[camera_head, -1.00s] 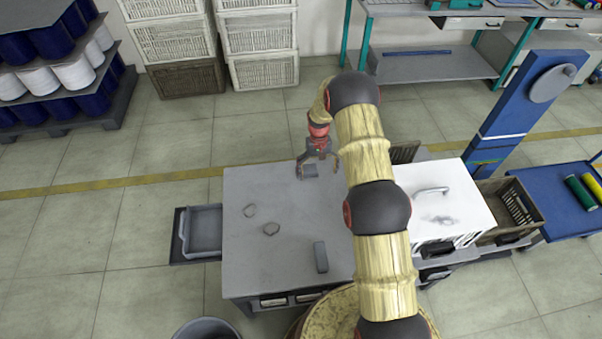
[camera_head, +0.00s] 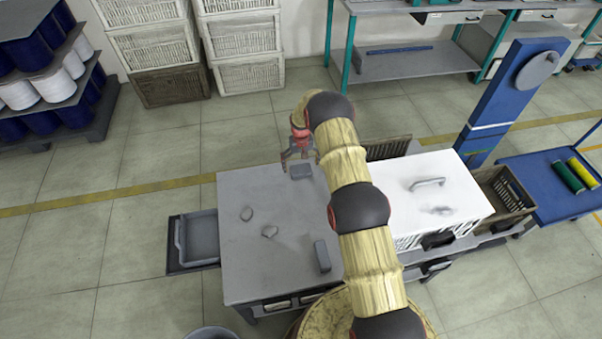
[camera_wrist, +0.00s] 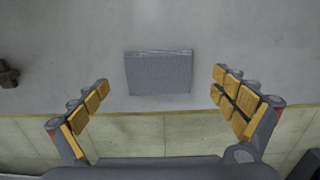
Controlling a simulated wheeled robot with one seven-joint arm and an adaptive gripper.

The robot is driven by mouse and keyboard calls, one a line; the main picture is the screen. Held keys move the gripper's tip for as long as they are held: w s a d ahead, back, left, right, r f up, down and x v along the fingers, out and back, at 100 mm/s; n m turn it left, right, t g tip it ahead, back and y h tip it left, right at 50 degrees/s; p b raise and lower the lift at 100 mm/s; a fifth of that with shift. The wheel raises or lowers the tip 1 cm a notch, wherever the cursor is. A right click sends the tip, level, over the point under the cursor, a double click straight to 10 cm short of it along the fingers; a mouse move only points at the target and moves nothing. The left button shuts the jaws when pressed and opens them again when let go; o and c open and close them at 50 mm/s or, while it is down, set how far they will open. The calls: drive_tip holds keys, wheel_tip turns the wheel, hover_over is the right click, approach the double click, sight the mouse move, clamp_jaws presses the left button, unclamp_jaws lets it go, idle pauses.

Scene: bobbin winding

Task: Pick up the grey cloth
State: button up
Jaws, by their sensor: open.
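The grey cloth (camera_head: 301,171) lies at the far edge of the grey table (camera_head: 240,275). In the wrist view the cloth (camera_wrist: 158,73) is a flat, neat rectangle with a speckled surface, near the table's edge. My gripper (camera_head: 300,159) is at the far edge of the table beside the cloth. In the wrist view my gripper (camera_wrist: 161,88) is open and empty, with one yellow-padded finger at each side of the cloth and a gap on both sides. I cannot tell its exact height above the table.
A white box with a handle (camera_head: 440,195) stands to the right, beside a brown crate (camera_head: 505,192). A grey tray (camera_head: 198,238) is at the left. The table's left part is mostly clear.

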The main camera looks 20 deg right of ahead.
drive_tip(key=shift+f, duration=0.95)
drive_tip(key=shift+r, duration=0.1)
drive_tip(key=shift+c, duration=0.4)
drive_tip(key=c, duration=1.1)
